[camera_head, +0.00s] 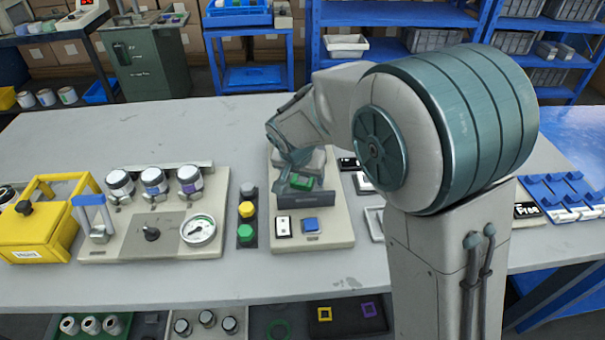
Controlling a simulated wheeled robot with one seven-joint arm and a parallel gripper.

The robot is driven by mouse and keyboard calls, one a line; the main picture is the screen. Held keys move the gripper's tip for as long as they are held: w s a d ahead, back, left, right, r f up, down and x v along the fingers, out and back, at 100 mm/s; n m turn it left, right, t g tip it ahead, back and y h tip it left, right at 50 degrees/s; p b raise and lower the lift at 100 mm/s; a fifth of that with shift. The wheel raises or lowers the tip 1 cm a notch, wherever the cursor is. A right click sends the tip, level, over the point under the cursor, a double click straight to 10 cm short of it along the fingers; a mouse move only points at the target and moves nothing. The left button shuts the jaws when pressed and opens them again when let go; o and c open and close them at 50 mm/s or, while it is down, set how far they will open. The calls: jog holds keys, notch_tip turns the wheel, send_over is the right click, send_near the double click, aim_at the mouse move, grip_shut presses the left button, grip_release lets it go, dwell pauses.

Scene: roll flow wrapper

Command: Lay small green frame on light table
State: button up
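The light table (120,281) is a pale grey worktop across the middle of the view. My gripper (290,181) is low over the beige panel at the table's centre, partly hidden by my own arm. A small green piece (303,183) shows right beside the fingertips, above a dark grey block (306,196). I cannot tell if it is the small green frame, or if the fingers touch it. A dark green ring (278,329) lies on the shelf below the table's front edge, near a yellow square frame (324,314) and a purple one (369,310).
The beige panel (332,226) carries a white and a blue switch. A button strip (246,216), a gauge panel (113,240) with several jars, and a yellow box (38,232) stand to the left. The table's front strip and back left are clear. Blue holders (570,190) sit right.

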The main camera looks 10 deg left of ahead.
jog(key=shift+r, duration=0.1)
jog(key=shift+r, duration=0.2)
jog(key=d+v, duration=0.1)
jog(key=v, duration=1.1)
jog(key=s+d+g, duration=0.1)
jog(key=s+d, duration=0.4)
jog(key=d, duration=0.9)
jog(key=s+d+f+n+g, duration=0.1)
jog(key=s+d+f, duration=0.2)
jog(key=s+d, duration=0.6)
jog(key=shift+s+d+f+n+y+p, duration=0.3)
jog(key=shift+s+y+p, duration=0.1)
jog(key=shift+s, duration=0.75)
